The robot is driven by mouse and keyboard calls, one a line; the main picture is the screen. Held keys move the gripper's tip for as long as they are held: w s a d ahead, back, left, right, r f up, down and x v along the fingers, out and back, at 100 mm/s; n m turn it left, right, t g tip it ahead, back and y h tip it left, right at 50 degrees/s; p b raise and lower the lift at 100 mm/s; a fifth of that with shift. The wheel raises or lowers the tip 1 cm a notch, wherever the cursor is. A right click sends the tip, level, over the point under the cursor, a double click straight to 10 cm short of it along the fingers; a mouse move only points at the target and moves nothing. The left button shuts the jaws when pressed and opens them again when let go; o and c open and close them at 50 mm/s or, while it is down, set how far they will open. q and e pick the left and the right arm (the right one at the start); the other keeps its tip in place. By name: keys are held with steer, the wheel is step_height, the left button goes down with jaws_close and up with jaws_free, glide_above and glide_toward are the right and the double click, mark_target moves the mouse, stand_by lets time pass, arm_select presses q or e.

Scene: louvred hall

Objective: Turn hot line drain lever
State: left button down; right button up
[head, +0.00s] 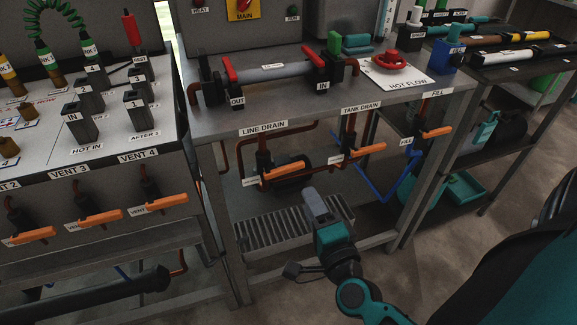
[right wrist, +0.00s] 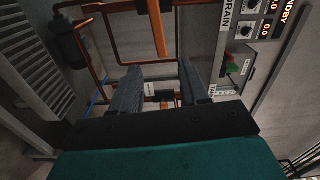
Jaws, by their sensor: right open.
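The line drain lever (head: 283,172) is an orange handle under the LINE DRAIN label (head: 264,129), on a pipe below the bench top. It slants slightly up to the right. My right gripper (head: 313,195) is below and right of it in the head view, apart from it in that picture. In the right wrist view the fingers of this gripper (right wrist: 160,75) are spread, with nothing held between them. An orange bar (right wrist: 158,28) shows beyond the fingers; I cannot tell which lever it is. My left gripper is not in view.
The orange tank drain lever (head: 360,152) and fill lever (head: 435,132) are to the right. Several orange vent levers (head: 100,218) hang on the left bench. A ribbed grille (head: 275,235) lies on the lower shelf. A red valve wheel (head: 388,61) sits above.

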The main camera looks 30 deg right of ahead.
mark_target(293, 170)
steer(key=x, duration=1.2)
jaws_close()
stand_by(0.3)
